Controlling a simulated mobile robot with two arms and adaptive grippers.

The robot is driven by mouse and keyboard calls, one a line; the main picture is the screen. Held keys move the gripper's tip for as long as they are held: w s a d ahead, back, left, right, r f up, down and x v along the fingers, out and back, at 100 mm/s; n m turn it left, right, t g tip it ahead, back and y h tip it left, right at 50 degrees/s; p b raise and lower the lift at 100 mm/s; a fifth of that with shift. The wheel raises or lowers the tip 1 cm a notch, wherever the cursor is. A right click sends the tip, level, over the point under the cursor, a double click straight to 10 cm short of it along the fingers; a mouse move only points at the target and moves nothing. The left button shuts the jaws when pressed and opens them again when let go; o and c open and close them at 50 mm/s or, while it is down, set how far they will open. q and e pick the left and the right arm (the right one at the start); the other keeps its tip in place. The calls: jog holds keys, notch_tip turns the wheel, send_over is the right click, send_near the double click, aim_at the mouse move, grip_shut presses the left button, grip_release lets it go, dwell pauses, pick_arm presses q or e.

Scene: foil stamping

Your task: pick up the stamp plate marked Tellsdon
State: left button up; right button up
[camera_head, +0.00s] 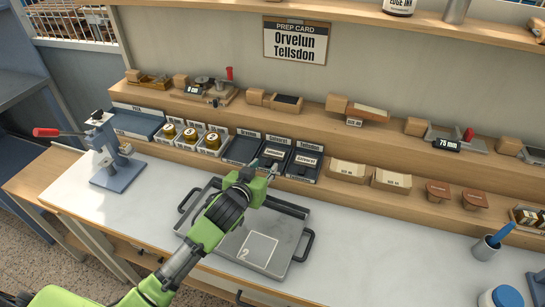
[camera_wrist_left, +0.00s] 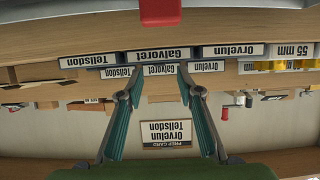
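Three dark slots stand in a row on the low shelf. In the upside-down left wrist view their front labels read Tellsdon (camera_wrist_left: 82,61), Galvoret (camera_wrist_left: 158,55) and Orvelun (camera_wrist_left: 230,50); Tellsdon matches the right slot (camera_head: 305,164) in the head view. Dark plates seem to lie in the middle slot (camera_head: 274,153) and right slot; the left slot (camera_head: 242,149) looks empty. Plate lettering is too small to read surely. My left gripper (camera_head: 264,167) is open and empty in front of the middle slot; its fingers (camera_wrist_left: 158,86) frame the Galvoret labels. My right gripper is out of view.
A grey tray (camera_head: 229,243) with handles and a square marked 2 lies under my left arm. A prep card (camera_head: 295,42) reads Orvelun, Tellsdon. Foil rolls (camera_head: 190,136) stand left of the slots, tan boxes (camera_head: 348,171) right. A press (camera_head: 113,157) stands at left.

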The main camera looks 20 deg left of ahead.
aim_at(269, 161)
pick_arm(q)
jog(key=shift+p+x, duration=0.6)
jog(key=shift+x, duration=1.9)
grip_shut()
